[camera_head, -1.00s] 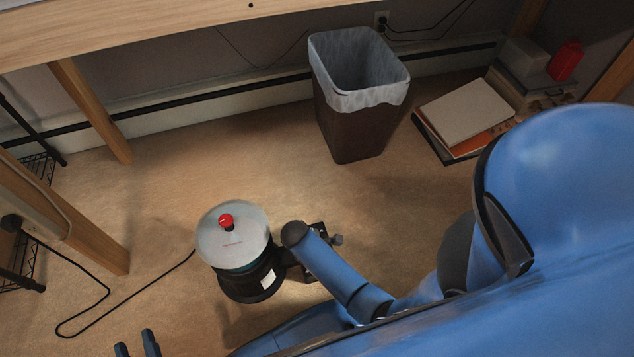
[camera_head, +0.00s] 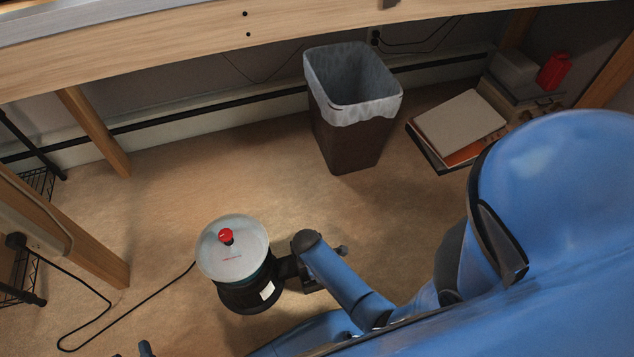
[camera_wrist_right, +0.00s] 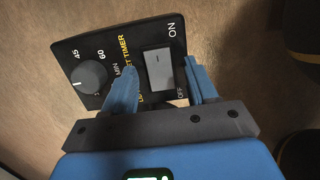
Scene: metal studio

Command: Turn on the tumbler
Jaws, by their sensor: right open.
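The tumbler (camera_head: 232,257) stands on the floor in the head view, a round drum with a pale lid and a red knob on a black base. My right arm reaches its right side, where the gripper is mostly hidden. In the right wrist view its black control panel (camera_wrist_right: 122,52) shows a timer dial (camera_wrist_right: 81,78) and a grey rocker switch (camera_wrist_right: 160,73) marked ON and OFF. My right gripper (camera_wrist_right: 161,66) is open, with its blue fingers on either side of the switch. I cannot tell whether they touch it. My left gripper (camera_head: 132,352) barely shows at the bottom edge, fingers apart.
A lined waste bin (camera_head: 350,130) stands behind the tumbler, with books (camera_head: 459,127) to its right. A black cord (camera_head: 135,318) runs left from the tumbler along the floor. A wooden table (camera_head: 200,50) crosses above; its legs stand at left. Floor between tumbler and bin is clear.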

